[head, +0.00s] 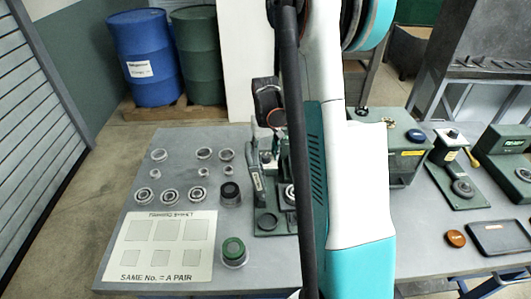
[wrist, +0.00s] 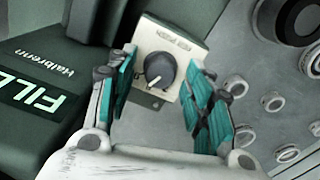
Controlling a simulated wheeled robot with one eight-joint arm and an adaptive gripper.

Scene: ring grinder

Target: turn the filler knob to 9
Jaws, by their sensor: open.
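The filler knob (wrist: 160,70) is a dark grey round dial with a white pointer line. It sits on a cream plate (wrist: 182,50) whose lettering appears upside down and is too blurred to read. In the wrist view the pointer points down and slightly left. My gripper (wrist: 163,98) is open, with teal-padded fingers to the left and right of the knob in the picture. The knob shows between and beyond the fingers, with gaps on both sides and nothing held. In the head view my arm covers much of the middle, and I cannot make out the knob there.
A dark green machine (wrist: 45,60) with white lettering is close on the left in the wrist view. Several metal rings (head: 198,194), a pairing sheet (head: 160,276) and a green-topped cylinder (head: 233,252) are on the grey table (head: 270,277). More green machines (head: 405,150) stand right.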

